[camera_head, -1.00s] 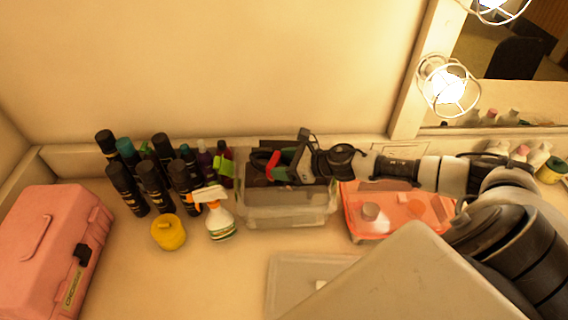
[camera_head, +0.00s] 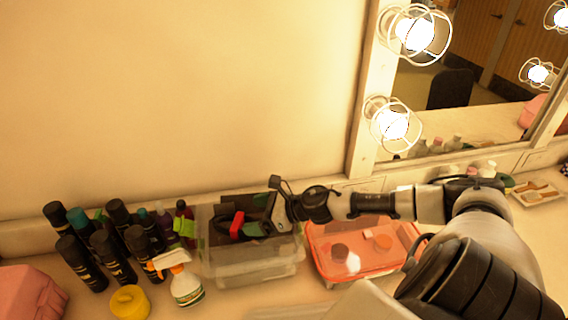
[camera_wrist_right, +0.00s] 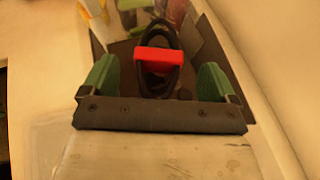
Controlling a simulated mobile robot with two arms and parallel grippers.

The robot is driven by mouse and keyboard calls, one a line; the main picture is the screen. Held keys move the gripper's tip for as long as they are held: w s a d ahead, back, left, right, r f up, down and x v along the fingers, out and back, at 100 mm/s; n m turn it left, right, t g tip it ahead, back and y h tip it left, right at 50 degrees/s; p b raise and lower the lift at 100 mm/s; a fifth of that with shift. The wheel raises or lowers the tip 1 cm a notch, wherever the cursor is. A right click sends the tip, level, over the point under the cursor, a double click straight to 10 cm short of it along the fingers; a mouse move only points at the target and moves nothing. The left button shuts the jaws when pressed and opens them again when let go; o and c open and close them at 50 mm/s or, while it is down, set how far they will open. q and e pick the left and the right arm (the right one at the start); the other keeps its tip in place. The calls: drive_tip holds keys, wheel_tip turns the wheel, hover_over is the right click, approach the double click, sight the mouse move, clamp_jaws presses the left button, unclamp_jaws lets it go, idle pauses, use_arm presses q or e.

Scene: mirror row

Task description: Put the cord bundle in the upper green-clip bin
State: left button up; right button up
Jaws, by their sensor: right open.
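The cord bundle (camera_wrist_right: 160,83) is a black oval loop with a red band, in the right wrist view. It lies between the green pads of my open right gripper (camera_wrist_right: 160,80), with gaps on both sides. In the head view its red band (camera_head: 237,225) shows within the mouth of a clear bin (camera_head: 250,272). My right gripper (camera_head: 262,224) reaches into that bin's top from the right. A bright green clip (camera_head: 184,228) shows at the bin's left side. Whether the bundle rests on the bin floor is unclear. My left gripper is out of view.
Several dark bottles (camera_head: 110,258), a spray bottle (camera_head: 184,285) and a yellow jar (camera_head: 129,302) stand left of the bin. A pink case (camera_head: 28,298) is at lower left. A clear orange-lidded box (camera_head: 350,262) sits right of the bin. A lit mirror (camera_head: 470,70) stands behind.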

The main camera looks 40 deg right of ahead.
drive_tip(key=v, duration=0.1)
drive_tip(key=b+v, duration=0.1)
drive_tip(key=shift+s+d, duration=0.25)
drive_tip(key=shift+s, duration=0.15)
drive_tip(key=shift+s+d+r, duration=0.15)
drive_tip(key=shift+s, duration=0.05)
drive_tip(key=shift+v, duration=1.1)
drive_tip(key=shift+p+v, duration=0.65)
drive_tip(key=shift+v, duration=0.95)
drive_tip(key=shift+w+r, duration=0.1)
drive_tip(key=shift+r, duration=0.05)
